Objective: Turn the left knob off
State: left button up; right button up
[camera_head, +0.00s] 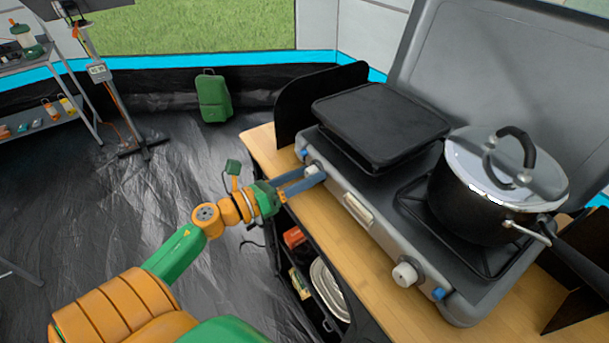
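The grey camping stove (352,205) stands on a wooden counter with its lid raised. Its left knob (312,169) is on the front panel at the left end, partly hidden by my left gripper (309,176). The gripper's two blue-grey fingers are apart, with their tips at the knob, one on each side of it. I cannot tell whether they press on it. The right knob (405,274), pale and round, sticks out free at the right of the front panel. My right gripper is not in view.
A black griddle (382,121) covers the left burner. A black pot (467,211) with a shiny lid sits on the right burner, its long handle pointing lower right. Dark panels flank the stove. Shelves below the counter hold plates (329,290). The floor at left is mostly clear.

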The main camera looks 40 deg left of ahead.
pick_arm(q)
jog(key=b+v, duration=0.1)
jog(key=v, duration=0.6)
jog(key=shift+b, duration=0.35)
jog(key=shift+s, duration=0.1)
